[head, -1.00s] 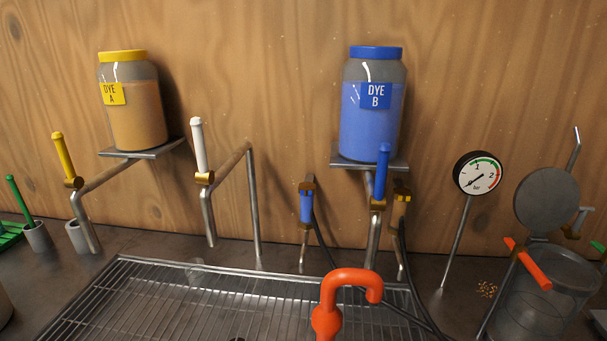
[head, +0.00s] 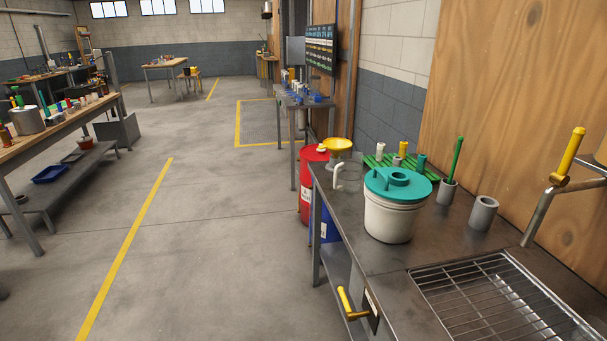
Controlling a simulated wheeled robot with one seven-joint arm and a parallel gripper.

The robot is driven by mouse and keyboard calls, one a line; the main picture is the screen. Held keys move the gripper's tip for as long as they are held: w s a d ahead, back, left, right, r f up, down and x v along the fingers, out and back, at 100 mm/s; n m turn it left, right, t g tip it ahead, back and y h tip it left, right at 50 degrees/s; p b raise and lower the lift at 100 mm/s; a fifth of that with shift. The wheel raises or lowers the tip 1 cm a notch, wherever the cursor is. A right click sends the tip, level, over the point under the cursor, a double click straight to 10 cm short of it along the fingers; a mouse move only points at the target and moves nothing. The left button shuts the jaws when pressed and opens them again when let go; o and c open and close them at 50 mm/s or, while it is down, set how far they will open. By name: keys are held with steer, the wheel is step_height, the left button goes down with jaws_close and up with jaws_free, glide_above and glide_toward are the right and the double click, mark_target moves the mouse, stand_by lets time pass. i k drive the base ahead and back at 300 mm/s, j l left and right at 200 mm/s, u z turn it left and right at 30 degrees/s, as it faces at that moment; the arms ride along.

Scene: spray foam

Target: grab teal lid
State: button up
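The teal lid (head: 413,184) sits on top of a white bucket (head: 391,220) on the dark metal workbench. The lid is round, with a raised ring-shaped collar on its upper face and a small upright part at its left. It looks level on the bucket's rim. My gripper is not in the head view, so its state and its distance from the lid are not shown.
Right of the bucket stand a grey cup with a green-handled tool (head: 449,180) and an empty grey cup (head: 483,213). A green rack (head: 381,163) is behind. A wire grate (head: 490,300) lies in front. The floor left of the workbench (head: 356,253) is open.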

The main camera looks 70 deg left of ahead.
mark_target(400, 185)
steer(key=u, duration=1.75)
steer(key=i+j+z, duration=0.15)
steer(key=z, duration=0.25)
steer(key=i+j+z, duration=0.1)
steer(key=z, duration=0.35)
steer(key=i+j+z, duration=0.1)
steer(key=j+z, duration=0.3)
steer(key=i+j+z, duration=0.15)
steer(key=j, duration=0.55)
steer(key=i+j+z, duration=0.15)
steer(key=j, duration=0.5)
steer(key=j+z, duration=0.1)
steer(key=j, duration=0.6)
steer(key=i, duration=0.05)
